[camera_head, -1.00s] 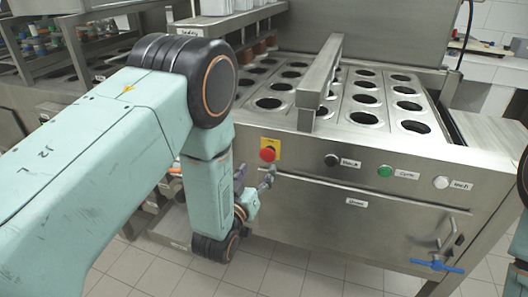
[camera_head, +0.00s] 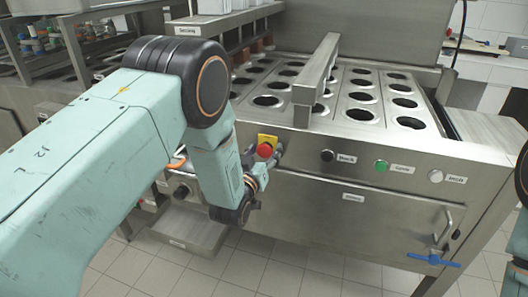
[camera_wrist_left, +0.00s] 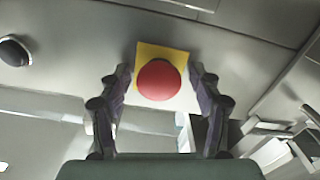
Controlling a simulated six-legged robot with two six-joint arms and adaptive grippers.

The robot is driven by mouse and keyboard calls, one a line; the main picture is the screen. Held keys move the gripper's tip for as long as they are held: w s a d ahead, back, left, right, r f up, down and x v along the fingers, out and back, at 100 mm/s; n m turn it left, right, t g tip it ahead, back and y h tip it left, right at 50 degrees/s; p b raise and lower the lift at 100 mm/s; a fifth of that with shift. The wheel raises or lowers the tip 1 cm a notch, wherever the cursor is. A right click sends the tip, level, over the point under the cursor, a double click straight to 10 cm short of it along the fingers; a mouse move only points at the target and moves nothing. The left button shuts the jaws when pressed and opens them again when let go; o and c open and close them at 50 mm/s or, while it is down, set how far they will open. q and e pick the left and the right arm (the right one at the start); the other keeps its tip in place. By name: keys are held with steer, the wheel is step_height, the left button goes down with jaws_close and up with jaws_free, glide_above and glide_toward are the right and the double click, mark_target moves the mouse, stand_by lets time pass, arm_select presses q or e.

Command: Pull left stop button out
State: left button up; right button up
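The left stop button is a red round knob (camera_head: 264,150) on a yellow plate (camera_head: 268,138) at the left of the machine's front panel. In the wrist view the left gripper (camera_wrist_left: 160,72) is open, one finger on each side of the knob with gaps between. My right gripper is out of view; only bits of that arm show at the right edge.
Black (camera_head: 327,156), green (camera_head: 381,166) and white (camera_head: 436,176) buttons run along the panel to the right. A drawer handle (camera_head: 446,226) and blue valve lever (camera_head: 433,260) sit lower right. Cup holes (camera_head: 360,114) fill the top. Open tiled floor lies below the machine.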

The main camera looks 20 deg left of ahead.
arm_select(q)
steer(key=shift+w+f, duration=0.15)
steer(key=shift+c, duration=0.8)
steer(key=shift+s+d+r, duration=0.15)
steer(key=shift+s+r, duration=0.2)
steer(key=c, duration=0.4)
steer(key=shift+w+f, duration=0.1)
steer(key=c, duration=0.3)
jaws_close()
